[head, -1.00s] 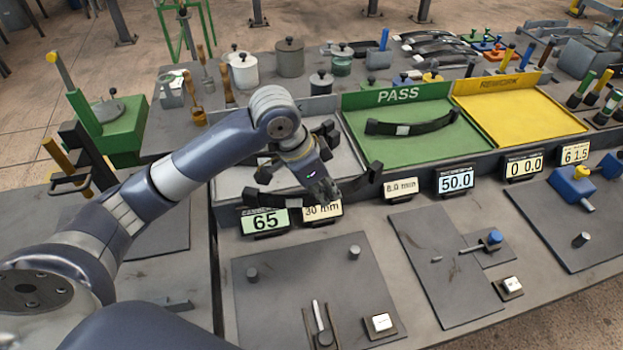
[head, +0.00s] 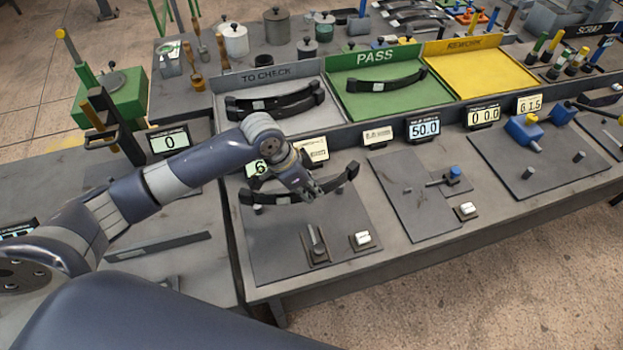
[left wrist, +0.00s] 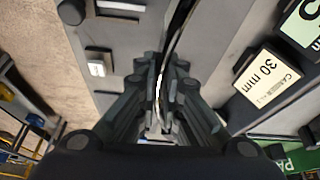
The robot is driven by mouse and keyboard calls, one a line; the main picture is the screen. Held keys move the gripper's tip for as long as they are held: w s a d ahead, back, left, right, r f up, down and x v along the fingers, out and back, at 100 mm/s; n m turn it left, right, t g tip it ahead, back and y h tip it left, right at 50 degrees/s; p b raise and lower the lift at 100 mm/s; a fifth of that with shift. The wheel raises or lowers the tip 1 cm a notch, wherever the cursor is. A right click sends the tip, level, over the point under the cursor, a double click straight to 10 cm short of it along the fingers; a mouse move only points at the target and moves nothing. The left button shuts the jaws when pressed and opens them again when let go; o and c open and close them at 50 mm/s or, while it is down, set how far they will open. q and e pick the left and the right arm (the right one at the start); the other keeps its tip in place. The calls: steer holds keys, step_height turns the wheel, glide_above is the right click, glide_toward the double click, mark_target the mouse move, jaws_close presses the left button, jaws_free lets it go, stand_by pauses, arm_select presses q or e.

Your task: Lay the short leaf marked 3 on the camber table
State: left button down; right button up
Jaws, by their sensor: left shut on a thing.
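My left gripper (head: 304,188) is shut on a dark curved leaf (head: 265,197) with a light label at its middle. The leaf shows edge-on between the fingers in the left wrist view (left wrist: 174,40). I cannot read a number on it. It is over the back part of the grey camber table plate (head: 345,230), ends curving up; I cannot tell whether it touches the posts. The "30 mm" camber sign (left wrist: 266,88) stands close by in the left wrist view. My right gripper is not in view.
The TO CHECK tray (head: 225,85) behind holds more dark leaves. The green PASS tray (head: 400,105) holds one leaf; the yellow REWORK tray (head: 475,75) is empty. A small switch box (head: 362,240) and a lever (head: 316,240) sit on the plate's front.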

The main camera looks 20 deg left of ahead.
arm_select(q)
steer(key=shift+w+f, duration=0.1)
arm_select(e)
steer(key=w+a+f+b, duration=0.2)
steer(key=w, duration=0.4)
arm_select(q)
step_height(320, 180, down, 5)
steer(key=b, duration=0.3)
steer(key=shift+w+a, duration=0.1)
step_height(320, 180, down, 2)
steer(key=shift+f+b, duration=0.2)
steer(key=shift+b, duration=0.35)
steer(key=shift+f, duration=0.25)
steer(key=shift+w+f, duration=0.1)
steer(key=shift+f, duration=0.2)
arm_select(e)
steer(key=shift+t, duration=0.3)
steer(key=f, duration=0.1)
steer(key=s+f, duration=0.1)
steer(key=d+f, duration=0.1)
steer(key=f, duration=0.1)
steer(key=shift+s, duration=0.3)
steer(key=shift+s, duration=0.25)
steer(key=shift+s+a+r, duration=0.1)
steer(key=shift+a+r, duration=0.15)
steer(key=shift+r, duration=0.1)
